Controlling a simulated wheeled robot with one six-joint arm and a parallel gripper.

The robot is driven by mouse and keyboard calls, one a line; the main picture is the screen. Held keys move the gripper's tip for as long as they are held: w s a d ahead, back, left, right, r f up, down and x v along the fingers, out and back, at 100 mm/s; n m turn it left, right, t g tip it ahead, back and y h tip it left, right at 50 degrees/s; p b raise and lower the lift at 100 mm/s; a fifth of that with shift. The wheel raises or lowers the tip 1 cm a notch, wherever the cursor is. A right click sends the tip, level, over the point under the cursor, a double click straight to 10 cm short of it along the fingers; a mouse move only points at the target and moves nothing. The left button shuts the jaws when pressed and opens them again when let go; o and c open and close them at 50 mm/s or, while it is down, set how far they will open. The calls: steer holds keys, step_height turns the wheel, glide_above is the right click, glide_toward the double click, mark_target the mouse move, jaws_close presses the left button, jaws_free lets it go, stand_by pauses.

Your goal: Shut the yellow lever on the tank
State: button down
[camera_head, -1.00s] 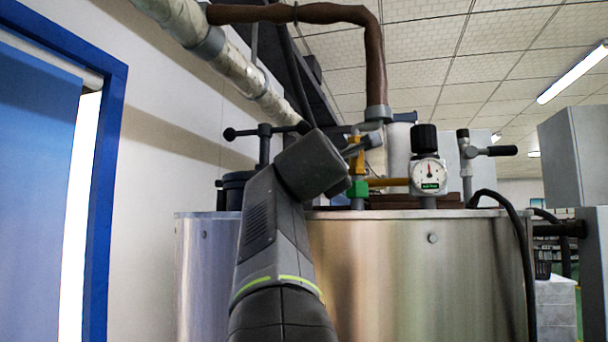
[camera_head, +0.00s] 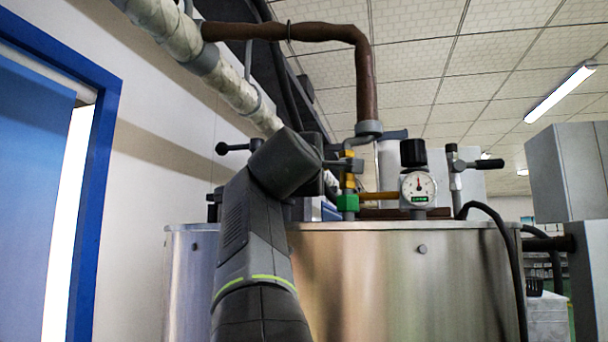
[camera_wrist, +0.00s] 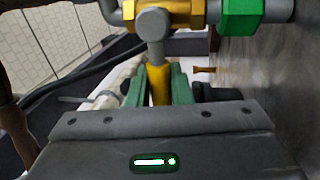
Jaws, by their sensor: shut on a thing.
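The yellow lever (camera_wrist: 158,86) runs between my gripper's two green fingers (camera_wrist: 158,92) in the wrist view, and my gripper is shut on it. From its grey pivot (camera_wrist: 153,24) the lever lies across the line of the pipe in that view. The brass valve body (camera_wrist: 190,12) and a green nut (camera_wrist: 240,14) are beyond the fingers. In the head view the green nut (camera_head: 347,202) sits just above the steel tank (camera_head: 380,262). My arm hides most of the lever and fingers there.
A pressure gauge (camera_head: 418,188) and a black-handled valve (camera_head: 478,164) stand right of the lever. A brown pipe (camera_head: 366,80) comes down above it. A wrapped pale pipe (camera_head: 205,65) slopes behind my arm. A grey cabinet (camera_head: 572,170) is far right.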

steer(key=shift+s+r, duration=0.1)
steer(key=shift+r, duration=0.05)
steer(key=c, duration=1.4)
jaws_free()
steer(key=shift+o, duration=0.2)
steer(key=shift+s+a+f, duration=0.15)
steer(key=shift+s+f, duration=0.05)
steer(key=shift+f, duration=0.05)
steer(key=b+v, duration=0.4)
steer(key=v, duration=0.9)
steer(key=shift+s, duration=0.15)
steer(key=shift+r, duration=0.1)
steer(key=p+x, duration=0.4)
steer(key=x, duration=1)
